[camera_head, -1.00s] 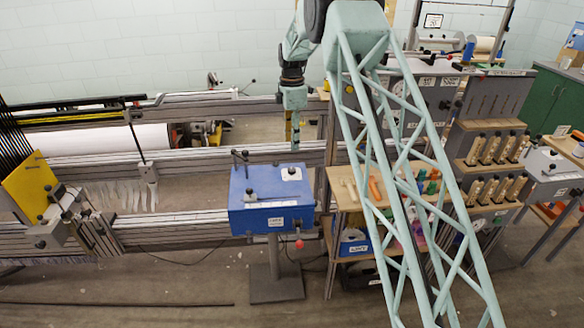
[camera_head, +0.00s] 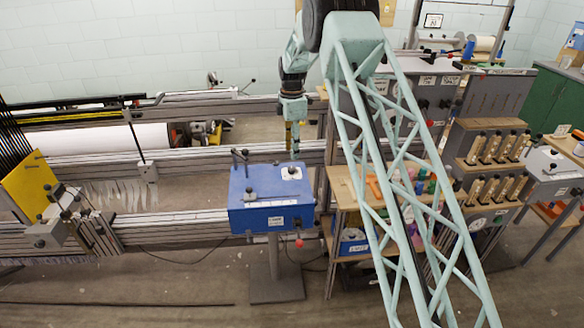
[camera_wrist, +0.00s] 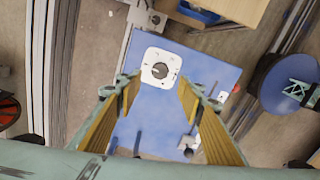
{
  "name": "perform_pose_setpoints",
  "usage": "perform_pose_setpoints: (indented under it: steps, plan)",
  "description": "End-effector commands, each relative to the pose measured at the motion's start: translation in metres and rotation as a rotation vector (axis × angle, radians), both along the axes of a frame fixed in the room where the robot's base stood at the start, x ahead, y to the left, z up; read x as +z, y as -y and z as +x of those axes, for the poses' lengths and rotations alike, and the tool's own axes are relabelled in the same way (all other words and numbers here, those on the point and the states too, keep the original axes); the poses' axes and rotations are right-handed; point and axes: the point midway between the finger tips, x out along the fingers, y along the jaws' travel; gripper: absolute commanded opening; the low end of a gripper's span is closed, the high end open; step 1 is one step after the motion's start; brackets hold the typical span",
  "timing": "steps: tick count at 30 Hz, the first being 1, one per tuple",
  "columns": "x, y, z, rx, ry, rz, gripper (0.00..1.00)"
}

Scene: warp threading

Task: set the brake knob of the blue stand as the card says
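The blue stand (camera_head: 246,219) is a blue box on a grey post, left of the wooden shelf in the head view. A white plate (camera_head: 284,176) with a dark round knob lies on its top. In the wrist view, the knob (camera_wrist: 160,70) sits in the plate (camera_wrist: 152,53) with small marks around it, too small to read. My gripper (camera_head: 292,152) points down just above the plate. In the wrist view, its gold-padded fingers (camera_wrist: 158,86) are apart and empty, with the knob showing between and beyond their tips. I cannot make out the card.
A dark lever (camera_head: 240,158) stands on the box's back left. A red ball (camera_head: 299,243) hangs below its front right. The wooden shelf (camera_head: 341,189) with coloured items stands close on the right. Loom rails (camera_head: 200,157) run behind the stand.

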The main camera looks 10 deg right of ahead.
Motion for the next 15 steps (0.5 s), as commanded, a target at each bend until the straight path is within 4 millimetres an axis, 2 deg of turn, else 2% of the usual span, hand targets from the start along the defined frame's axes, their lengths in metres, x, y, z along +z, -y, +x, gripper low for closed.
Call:
perform_pose_setpoints:
  steps: [3, 15]
  plan:
    - [-0.018, 0.0, -0.001, 0.0, -0.002, 0.0, 0.35]
    - [-0.069, 0.0, -0.001, 0.0, -0.003, 0.0, 0.35]
